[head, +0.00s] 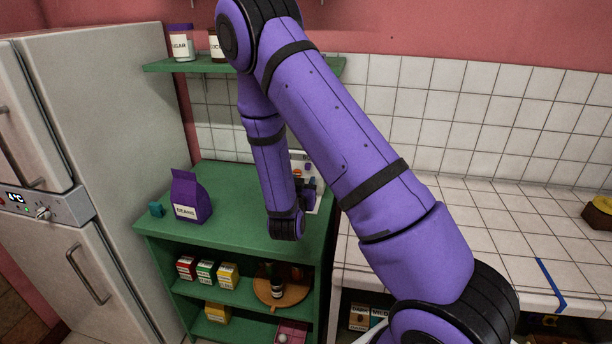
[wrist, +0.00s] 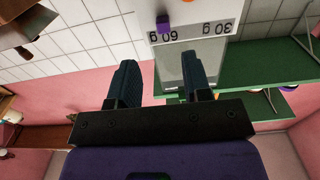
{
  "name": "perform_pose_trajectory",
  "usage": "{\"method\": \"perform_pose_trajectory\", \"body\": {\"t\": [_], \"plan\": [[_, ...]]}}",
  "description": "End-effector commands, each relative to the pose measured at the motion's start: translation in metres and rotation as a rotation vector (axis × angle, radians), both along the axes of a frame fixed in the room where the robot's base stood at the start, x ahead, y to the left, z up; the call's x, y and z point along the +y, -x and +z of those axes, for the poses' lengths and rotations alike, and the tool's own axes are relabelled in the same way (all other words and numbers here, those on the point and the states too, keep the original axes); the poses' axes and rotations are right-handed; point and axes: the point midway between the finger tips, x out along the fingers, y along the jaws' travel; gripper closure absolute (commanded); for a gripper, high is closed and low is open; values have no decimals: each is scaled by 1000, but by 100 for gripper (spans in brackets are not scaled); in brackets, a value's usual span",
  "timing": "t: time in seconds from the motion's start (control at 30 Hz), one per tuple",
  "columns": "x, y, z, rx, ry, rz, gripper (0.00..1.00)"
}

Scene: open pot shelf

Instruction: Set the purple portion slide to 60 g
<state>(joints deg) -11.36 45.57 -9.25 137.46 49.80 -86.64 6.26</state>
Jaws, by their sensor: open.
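The purple portion slide (wrist: 163,23) shows in the wrist view at the top, above a pale label strip (wrist: 192,32) that appears upside down. The slide lines up with the 60 g mark at the strip's left; the 30 g mark is at its right. My gripper (wrist: 159,58) is open, its two dark fingers apart with nothing between them. The slide is just beyond the fingertips and looks clear of them. In the head view, my gripper (head: 308,190) is in front of the white dispenser (head: 300,157), which my arm partly hides.
Jars (head: 181,46) stand on the wall shelf above. The fridge (head: 95,130) is at left, the tiled counter (head: 490,220) at right.

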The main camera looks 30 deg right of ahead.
Motion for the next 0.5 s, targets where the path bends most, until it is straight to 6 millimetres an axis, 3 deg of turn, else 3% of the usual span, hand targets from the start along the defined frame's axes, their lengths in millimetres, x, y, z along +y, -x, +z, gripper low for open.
{"method": "perform_pose_trajectory", "body": {"t": [0.2,0.5], "plan": [[18,18,0,1,0,1,55],[21,22,0,0,0,-1,55]]}}
